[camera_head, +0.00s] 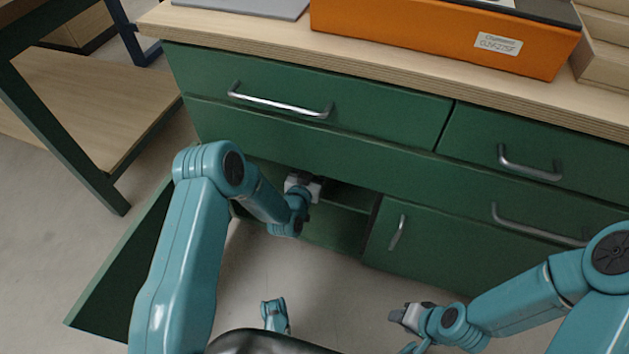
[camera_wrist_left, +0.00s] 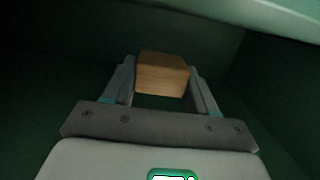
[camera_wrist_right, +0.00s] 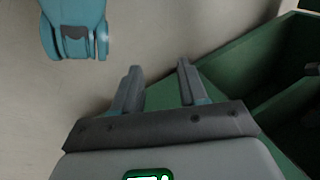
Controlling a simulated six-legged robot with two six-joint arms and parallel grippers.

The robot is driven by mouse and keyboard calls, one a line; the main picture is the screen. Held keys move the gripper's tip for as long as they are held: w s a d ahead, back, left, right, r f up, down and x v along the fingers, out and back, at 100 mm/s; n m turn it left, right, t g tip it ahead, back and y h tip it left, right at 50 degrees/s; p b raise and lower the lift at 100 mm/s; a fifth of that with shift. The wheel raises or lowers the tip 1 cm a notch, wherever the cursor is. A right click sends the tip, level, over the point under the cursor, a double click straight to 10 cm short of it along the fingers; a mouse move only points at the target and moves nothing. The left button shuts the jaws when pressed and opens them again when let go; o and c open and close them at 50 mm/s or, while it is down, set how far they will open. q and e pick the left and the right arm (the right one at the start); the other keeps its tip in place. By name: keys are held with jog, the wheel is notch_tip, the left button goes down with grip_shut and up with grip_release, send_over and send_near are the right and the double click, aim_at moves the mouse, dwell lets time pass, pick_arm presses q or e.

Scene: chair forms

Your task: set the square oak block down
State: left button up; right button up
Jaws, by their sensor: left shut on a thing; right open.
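The square oak block (camera_wrist_left: 162,73) is a small light-brown wooden block, seen in the left wrist view between the fingers of my left gripper (camera_wrist_left: 162,84). The left gripper is shut on it, inside the dark green cabinet compartment. In the head view my left gripper (camera_head: 305,184) reaches into the open cabinet, and the block is hidden there. I cannot tell whether the block touches the compartment floor. My right gripper (camera_head: 398,316) is open and empty, low in front of the cabinet; its spread fingers show in the right wrist view (camera_wrist_right: 158,85).
The green cabinet (camera_head: 310,140) has an open door (camera_head: 110,270) at the left and a shut door with a handle (camera_head: 397,232). An orange case (camera_head: 400,35) stands on the wooden top. A table (camera_head: 90,100) stands at the left. The grey floor is clear between them.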

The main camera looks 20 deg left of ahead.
pick_arm(q)
jog(key=f+b, duration=0.1)
jog(key=f, duration=0.1)
jog(key=f+b, duration=0.2)
jog(key=f, duration=0.1)
jog(key=shift+w+f+b, duration=0.2)
jog(key=shift+f+b, duration=0.1)
jog(key=shift+f, duration=0.05)
jog(key=shift+r, duration=0.25)
pick_arm(e)
jog(key=shift+t, duration=0.5)
jog(key=w+f, duration=0.1)
jog(key=f, duration=0.1)
jog(key=w+f, duration=0.1)
jog(key=shift+w+d+f, duration=0.2)
jog(key=shift+w+d, duration=0.05)
jog(key=shift+w, duration=0.1)
pick_arm(q)
jog(key=shift+f, duration=0.1)
jog(key=o, duration=1.1)
jog(key=shift+o, duration=0.2)
